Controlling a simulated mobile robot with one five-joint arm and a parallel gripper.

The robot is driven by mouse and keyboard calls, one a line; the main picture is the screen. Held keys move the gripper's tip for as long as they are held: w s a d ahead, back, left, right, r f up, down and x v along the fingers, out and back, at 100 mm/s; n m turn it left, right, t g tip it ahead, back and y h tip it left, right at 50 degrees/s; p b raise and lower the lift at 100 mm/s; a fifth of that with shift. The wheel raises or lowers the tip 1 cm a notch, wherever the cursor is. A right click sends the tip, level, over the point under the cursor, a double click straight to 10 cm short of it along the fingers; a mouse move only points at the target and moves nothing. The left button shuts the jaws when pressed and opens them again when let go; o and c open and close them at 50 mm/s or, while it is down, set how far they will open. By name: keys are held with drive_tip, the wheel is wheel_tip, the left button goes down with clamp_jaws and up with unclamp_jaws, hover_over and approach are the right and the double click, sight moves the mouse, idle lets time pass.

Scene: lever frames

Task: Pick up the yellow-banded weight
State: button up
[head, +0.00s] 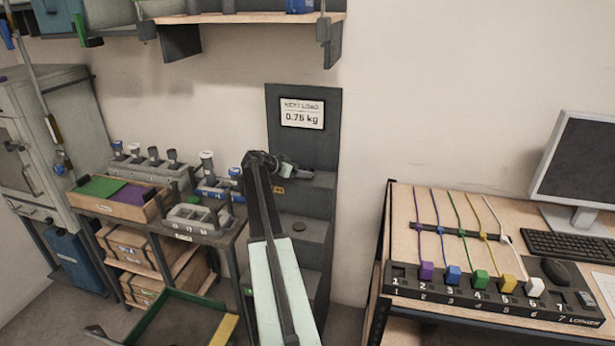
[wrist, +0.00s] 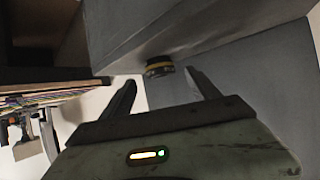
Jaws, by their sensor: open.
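The yellow-banded weight (wrist: 158,66) shows in the wrist view as a small dark round piece with a yellow band. It lies ahead of my gripper (wrist: 160,80), between the directions of the two fingertips and by the edge of a grey block. The fingers are apart with nothing between them; I cannot tell the exact gap to the weight. In the head view my gripper (head: 303,172) is at the upper step of the dark grey stepped stand (head: 313,200). I cannot make out the yellow-banded weight there; my arm and gripper may hide it.
A sign (head: 302,114) on the stand reads "NEXT LOAD 0.75 kg". A small dark disc (head: 299,227) lies on a lower step. Left is a bench with racks (head: 150,172) and a partitioned wooden box (head: 118,207). Right is a desk with a numbered logger strip (head: 480,300).

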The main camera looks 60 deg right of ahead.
drive_tip(key=b+x, duration=0.1)
drive_tip(key=x, duration=0.2)
drive_tip(key=shift+d+f, duration=0.1)
drive_tip(key=shift+d, duration=0.1)
clamp_jaws()
drive_tip(key=shift+a+r+p, duration=0.1)
drive_tip(key=shift+r+p, duration=0.55)
drive_tip(key=shift+r, duration=0.05)
wheel_tip(320, 180, up, 3)
drive_tip(key=p, duration=0.3)
drive_tip(key=shift+r, duration=0.1)
drive_tip(key=s+a, duration=0.8)
drive_tip(key=a, duration=0.5)
drive_tip(key=shift+s+a+r+p, duration=0.2)
drive_tip(key=shift+s+r+p, duration=0.05)
drive_tip(key=shift+s+p, duration=0.1)
